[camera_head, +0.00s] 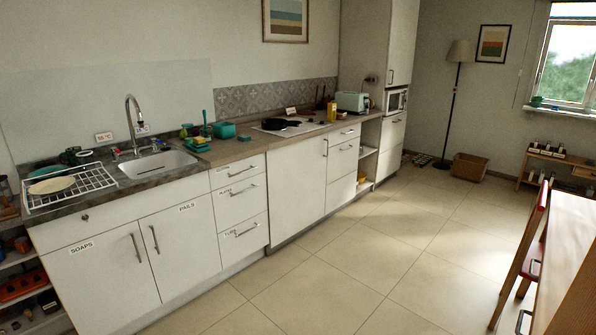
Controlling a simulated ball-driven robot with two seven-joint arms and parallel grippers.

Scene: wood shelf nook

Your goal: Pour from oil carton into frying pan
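A dark frying pan (276,123) sits on the hob (300,128) on the far part of the counter. A small yellow upright container (332,112) stands on the counter to the right of the pan, near the toaster. It may be the oil carton, but it is too small to tell. The pan and the yellow container are apart. Neither of my grippers shows in the head view.
The counter (232,150) runs along the wall, with a sink (157,163), a dish rack (68,188) and a toaster (352,102). The tiled floor (350,260) between is clear.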

